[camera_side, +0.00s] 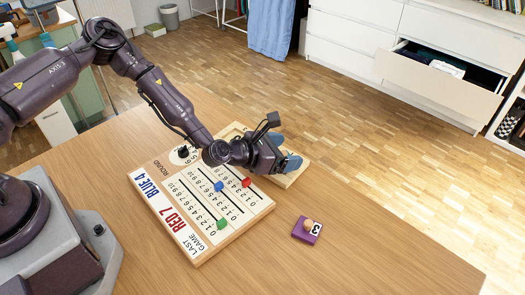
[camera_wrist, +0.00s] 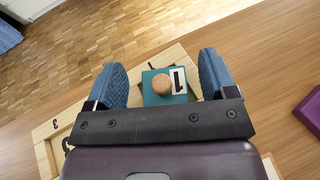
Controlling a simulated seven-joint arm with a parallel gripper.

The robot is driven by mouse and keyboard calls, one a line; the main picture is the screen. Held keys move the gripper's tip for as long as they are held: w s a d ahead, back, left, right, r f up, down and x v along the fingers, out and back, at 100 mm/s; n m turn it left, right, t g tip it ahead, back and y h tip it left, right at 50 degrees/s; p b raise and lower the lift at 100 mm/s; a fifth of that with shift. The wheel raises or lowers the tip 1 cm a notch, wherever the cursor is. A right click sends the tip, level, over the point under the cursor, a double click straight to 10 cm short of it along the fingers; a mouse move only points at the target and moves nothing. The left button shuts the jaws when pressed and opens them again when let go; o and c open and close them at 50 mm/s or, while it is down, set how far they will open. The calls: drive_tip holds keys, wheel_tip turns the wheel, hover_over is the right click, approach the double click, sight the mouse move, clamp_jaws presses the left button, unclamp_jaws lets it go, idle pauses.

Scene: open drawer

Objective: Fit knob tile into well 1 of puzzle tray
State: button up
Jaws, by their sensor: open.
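A teal tile (camera_wrist: 180,98) with a round wooden knob and a white label marked 1 shows in the wrist view. It is at the puzzle tray's (camera_wrist: 47,130) end near a printed 1; I cannot tell whether it is fully seated in the well. My gripper (camera_wrist: 162,70) is open, its blue fingers on either side of the tile with gaps to the knob. In the side view my gripper (camera_side: 285,152) is over the pale wooden tray (camera_side: 293,180) and hides the tile and much of the tray.
A purple knob tile (camera_side: 302,236) marked 3 lies on the table, right of the tray in the wrist view (camera_wrist: 312,108). A wooden scoreboard (camera_side: 172,206) with coloured pegs lies beside the tray. The table's right front is clear. An open drawer (camera_side: 440,83) stands beyond.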

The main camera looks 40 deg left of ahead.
drive_tip(key=v, duration=1.2)
drive_tip(key=shift+r, duration=0.15)
drive_tip(key=m+g, duration=0.1)
drive_tip(key=m, duration=0.2)
drive_tip(key=shift+s+r+h, duration=0.1)
drive_tip(key=shift+s+h, duration=0.1)
drive_tip(key=shift+h, duration=0.2)
drive_tip(key=m, duration=0.1)
drive_tip(key=m+g, duration=0.1)
drive_tip(key=m, duration=0.1)
drive_tip(key=shift+s+r+m, duration=0.15)
drive_tip(key=shift+s+m, duration=0.1)
drive_tip(key=shift+m, duration=0.05)
drive_tip(key=s+a+r+m+g+y, duration=0.2)
drive_tip(key=s+a+r+m, duration=0.15)
drive_tip(key=r+m, duration=0.45)
drive_tip(key=s+a+r+m+g+y, duration=0.2)
drive_tip(key=a+r+m+g+y, duration=0.15)
drive_tip(key=r+m, duration=0.4)
drive_tip(key=s+a+r+m, duration=0.1)
drive_tip(key=s+r+m, duration=0.9)
drive_tip(key=s, duration=0.4)
drive_tip(key=shift+r, duration=0.55)
drive_tip(key=shift+o, duration=0.5)
drive_tip(key=shift+h, duration=0.25)
